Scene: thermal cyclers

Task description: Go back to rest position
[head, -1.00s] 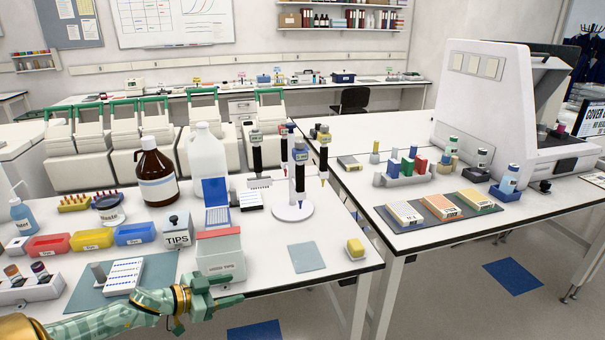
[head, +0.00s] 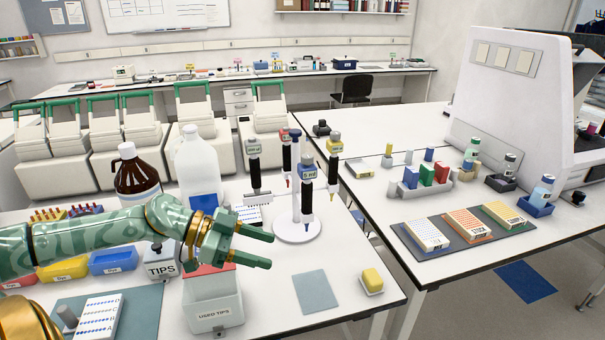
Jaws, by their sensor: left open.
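My left gripper (head: 258,238) shows in the head view. Its arm comes in from the left across the front bench. The gripper is open and empty, its fingers pointing right. It appears above the used tips box (head: 213,304), a white bin with a red inner rim, and hides part of its top. I cannot tell the exact height between them. My right gripper is not in view.
The pipette stand (head: 297,228) holds several pipettes behind the gripper. A brown bottle (head: 137,178) and a white jug (head: 198,165) stand behind the arm. A blue-grey mat (head: 316,291) and a yellow block (head: 372,279) lie right, with clear bench around them.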

